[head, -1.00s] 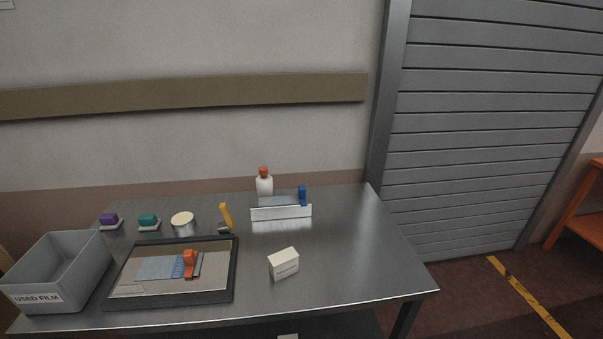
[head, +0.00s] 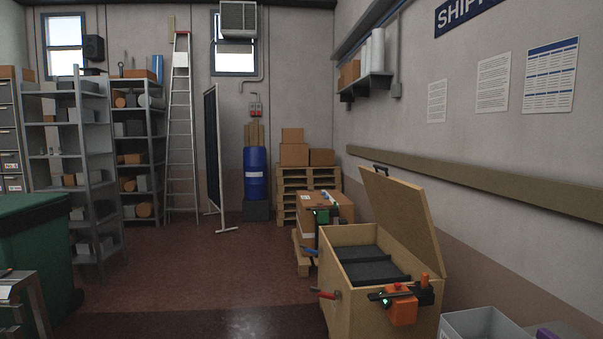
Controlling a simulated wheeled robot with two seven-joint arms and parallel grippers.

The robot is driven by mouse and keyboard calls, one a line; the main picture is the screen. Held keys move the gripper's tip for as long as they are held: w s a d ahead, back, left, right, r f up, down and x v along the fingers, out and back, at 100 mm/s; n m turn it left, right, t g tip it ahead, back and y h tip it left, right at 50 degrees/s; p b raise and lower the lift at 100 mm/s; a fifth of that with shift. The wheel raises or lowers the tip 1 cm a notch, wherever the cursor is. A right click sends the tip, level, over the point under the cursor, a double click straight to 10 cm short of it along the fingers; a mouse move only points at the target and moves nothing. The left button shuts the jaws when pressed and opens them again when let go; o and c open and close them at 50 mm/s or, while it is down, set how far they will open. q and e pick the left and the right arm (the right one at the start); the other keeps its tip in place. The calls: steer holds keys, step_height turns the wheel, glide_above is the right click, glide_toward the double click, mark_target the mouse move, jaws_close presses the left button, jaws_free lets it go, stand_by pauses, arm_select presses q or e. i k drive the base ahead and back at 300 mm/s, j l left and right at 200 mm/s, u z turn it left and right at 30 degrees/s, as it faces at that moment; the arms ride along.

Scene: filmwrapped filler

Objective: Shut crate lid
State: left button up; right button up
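The wooden crate (head: 360,305) stands on the floor right of centre in the head view. Its lid (head: 404,225) is open, raised on the right side and tilted towards the wall, with a black handle (head: 381,169) at its top edge. Dark grey blocks (head: 372,270) lie inside the crate. An orange device (head: 400,305) with a small green light is at the crate's near edge, and a green device (head: 322,215) is at its far side. A red handle (head: 327,294) and a blue handle (head: 311,251) stick out at the left. Neither of my grippers shows.
A grey bin (head: 478,326) sits at the lower right, close to the crate. Cardboard boxes (head: 335,205) and pallets stand behind the crate. A green container (head: 35,255) is at the left. The floor (head: 210,265) left of the crate is clear.

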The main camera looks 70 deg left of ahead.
mark_target(401, 207)
steer(key=u, duration=1.8)
steer(key=i+j+u, duration=0.3)
steer(key=i, duration=0.2)
steer(key=i+j+u, duration=0.2)
steer(key=i, duration=0.65)
steer(key=i+j+u, duration=0.2)
steer(key=i, duration=0.7)
steer(key=l, duration=0.1)
